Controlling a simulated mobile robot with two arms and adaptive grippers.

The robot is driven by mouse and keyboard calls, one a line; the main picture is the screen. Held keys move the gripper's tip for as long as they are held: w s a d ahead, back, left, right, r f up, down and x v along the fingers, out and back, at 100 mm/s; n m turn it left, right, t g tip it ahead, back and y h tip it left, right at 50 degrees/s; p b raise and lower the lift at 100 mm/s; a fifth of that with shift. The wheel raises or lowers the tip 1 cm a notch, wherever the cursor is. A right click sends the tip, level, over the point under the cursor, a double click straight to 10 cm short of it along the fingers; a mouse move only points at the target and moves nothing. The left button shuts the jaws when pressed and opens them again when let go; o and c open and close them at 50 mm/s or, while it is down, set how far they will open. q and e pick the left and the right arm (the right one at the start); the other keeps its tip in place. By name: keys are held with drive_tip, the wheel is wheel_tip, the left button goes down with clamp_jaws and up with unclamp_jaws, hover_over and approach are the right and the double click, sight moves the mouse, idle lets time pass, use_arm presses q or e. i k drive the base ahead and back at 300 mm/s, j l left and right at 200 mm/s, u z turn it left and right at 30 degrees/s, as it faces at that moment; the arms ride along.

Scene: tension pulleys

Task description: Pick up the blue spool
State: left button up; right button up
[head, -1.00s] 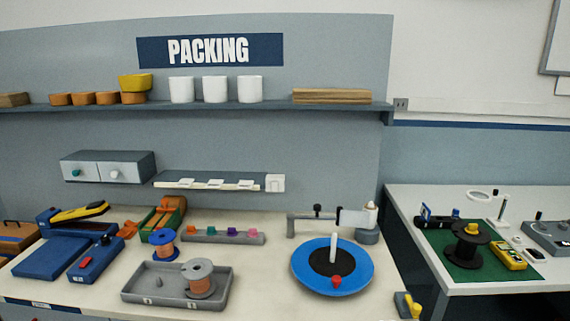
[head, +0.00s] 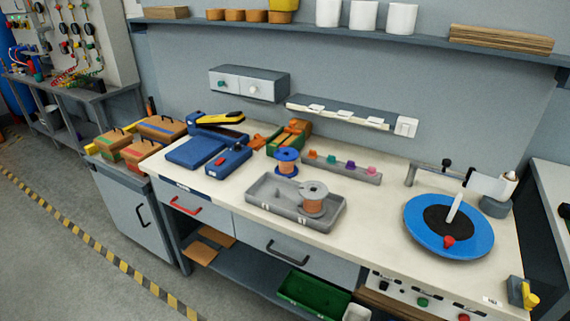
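The blue spool (head: 287,157) stands upright on the bench top, with copper-coloured winding between its blue flanges. It is just behind the grey tray (head: 262,208). A grey spool (head: 314,193) with similar winding stands at the right part of that tray and is apart from the blue one. Neither of my grippers shows in the head view.
A blue turntable (head: 478,240) with a white post is at the bench's right. Blue devices (head: 195,151) lie left of the spool, a green and orange holder (head: 289,137) behind it, and a rail with coloured knobs (head: 343,169) to its right. Bare bench lies between tray and turntable.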

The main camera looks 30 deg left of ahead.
sight(286, 156)
drive_tip(key=i+j+u, duration=0.4)
drive_tip(key=i+u, duration=0.4)
drive_tip(key=i+j, duration=0.05)
drive_tip(key=i, duration=0.05)
